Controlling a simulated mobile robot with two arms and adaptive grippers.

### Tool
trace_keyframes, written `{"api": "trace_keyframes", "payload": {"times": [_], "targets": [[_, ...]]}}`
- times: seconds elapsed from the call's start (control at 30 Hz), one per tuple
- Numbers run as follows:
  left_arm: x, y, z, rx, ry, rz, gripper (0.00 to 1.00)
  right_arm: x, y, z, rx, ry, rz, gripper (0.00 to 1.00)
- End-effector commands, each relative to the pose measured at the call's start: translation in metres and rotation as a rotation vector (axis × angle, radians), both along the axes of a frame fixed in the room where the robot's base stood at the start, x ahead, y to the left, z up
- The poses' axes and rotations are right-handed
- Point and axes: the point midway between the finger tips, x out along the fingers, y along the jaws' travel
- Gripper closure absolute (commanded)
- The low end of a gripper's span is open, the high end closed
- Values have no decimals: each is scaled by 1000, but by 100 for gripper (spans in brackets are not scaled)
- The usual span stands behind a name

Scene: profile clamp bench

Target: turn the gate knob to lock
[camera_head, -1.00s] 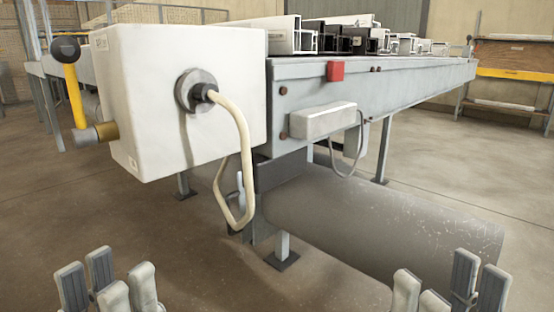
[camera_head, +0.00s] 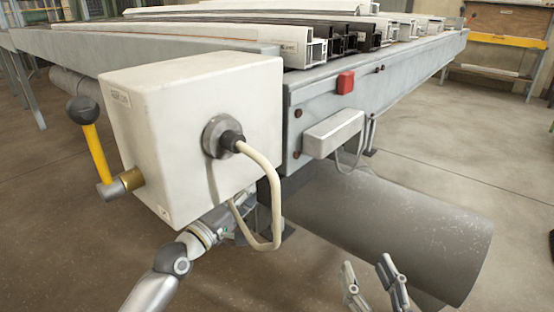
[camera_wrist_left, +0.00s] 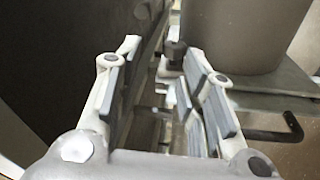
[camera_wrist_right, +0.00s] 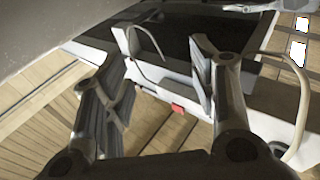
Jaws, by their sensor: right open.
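No part is clearly marked as the gate knob. A yellow lever with a black ball knob (camera_head: 82,110) stands up from a brass hub (camera_head: 125,183) on the left of a white box (camera_head: 190,130). My left arm reaches in below this box; its fingers are hidden or unclear in the head view. In the left wrist view my left gripper (camera_wrist_left: 168,85) is open, with a small dark knob-like part (camera_wrist_left: 176,50) and pale metal pieces beyond and between its fingers. My right gripper (camera_head: 370,285) is open and empty at the bottom, in front of a large grey cylinder.
A cream cable (camera_head: 262,170) loops from the box's front, close to my left arm. The large grey cylinder (camera_head: 400,225) lies below the bench frame (camera_head: 400,85). A red block (camera_head: 345,82) and a pale small box (camera_head: 333,133) sit on the frame. Profiles lie on top.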

Motion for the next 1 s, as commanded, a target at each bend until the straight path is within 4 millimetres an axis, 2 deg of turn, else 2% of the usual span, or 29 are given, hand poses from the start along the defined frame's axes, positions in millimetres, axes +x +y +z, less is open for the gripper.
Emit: {"api": "trace_keyframes", "payload": {"times": [0.03,0.2,0.33,0.47,0.67,1.0], "targets": [[10,2,3,-22,71,-27,64,1,-1,-5,-14,53,-3,47],[22,4,-4,-79,220,-81,64,0,-4,-25,-41,156,-10,47],[28,0,-7,-88,239,-88,64,1,-3,-23,-35,135,-7,47],[40,-9,-7,-88,236,-88,64,1,-1,-8,-13,51,-2,47],[62,-25,-7,-86,233,-86,64,-4,2,24,34,-126,8,47],[93,-48,-7,-85,232,-86,64,-28,3,75,118,-428,25,47]]}}
